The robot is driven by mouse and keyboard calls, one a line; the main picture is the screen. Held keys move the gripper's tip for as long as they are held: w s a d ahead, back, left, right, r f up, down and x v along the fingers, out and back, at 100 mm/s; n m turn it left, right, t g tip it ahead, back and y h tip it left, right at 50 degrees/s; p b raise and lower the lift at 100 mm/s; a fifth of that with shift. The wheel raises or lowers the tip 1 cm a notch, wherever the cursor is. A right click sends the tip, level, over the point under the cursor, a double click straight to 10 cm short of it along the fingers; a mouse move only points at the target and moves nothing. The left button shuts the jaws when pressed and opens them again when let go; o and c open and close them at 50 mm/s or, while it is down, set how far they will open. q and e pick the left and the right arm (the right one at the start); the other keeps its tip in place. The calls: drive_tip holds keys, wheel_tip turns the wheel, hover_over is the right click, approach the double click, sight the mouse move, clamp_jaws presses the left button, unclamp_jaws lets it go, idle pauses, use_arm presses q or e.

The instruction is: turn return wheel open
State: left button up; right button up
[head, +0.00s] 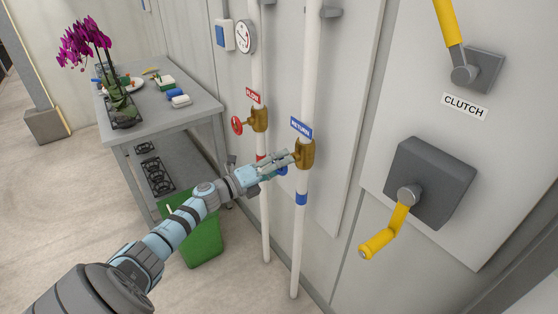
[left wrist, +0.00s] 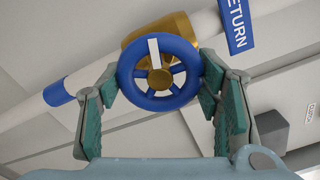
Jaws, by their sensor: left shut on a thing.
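The blue return wheel (left wrist: 160,76) sits on a brass valve (head: 304,154) on the right white pipe, under a blue RETURN label (head: 301,127). In the left wrist view the wheel has a brass hub and a white mark toward the top of its rim. My left gripper (head: 283,163) is at the wheel, with its two green-padded fingers (left wrist: 158,100) on either side of the rim. It is shut on the wheel. In the head view the gripper hides most of the wheel. My right gripper is not in view.
A red FLOW wheel (head: 237,125) is on the left pipe close by, below a gauge (head: 245,36). A yellow crank (head: 384,232) and a CLUTCH lever (head: 448,24) are on the right wall. A bench (head: 205,103) and a green bin (head: 204,240) stand at left.

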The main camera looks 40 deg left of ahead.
use_arm(q)
drive_tip(key=n+p, duration=0.2)
drive_tip(key=n, duration=0.2)
drive_tip(key=shift+s+d+r+n, duration=0.1)
drive_tip(key=shift+n, duration=0.2)
drive_tip(key=n+p, duration=0.2)
drive_tip(key=n, duration=0.2)
drive_tip(key=shift+p, duration=0.3)
drive_tip(key=n+p, duration=0.1)
drive_tip(key=n, duration=0.4)
drive_tip(key=shift+r+p, duration=0.1)
drive_tip(key=shift+p, duration=0.2)
drive_tip(key=n+p, duration=0.1)
drive_tip(key=n, duration=0.8)
drive_tip(key=n+p, duration=0.1)
drive_tip(key=n, duration=0.1)
drive_tip(key=shift+a, duration=0.25)
drive_tip(key=n, duration=0.4)
drive_tip(key=shift+a, duration=0.1)
drive_tip(key=n, duration=0.5)
drive_tip(key=shift+n+p, duration=0.35)
drive_tip(key=shift+n, duration=0.05)
drive_tip(key=shift+a+n, duration=0.1)
drive_tip(key=shift+n, duration=2.2)
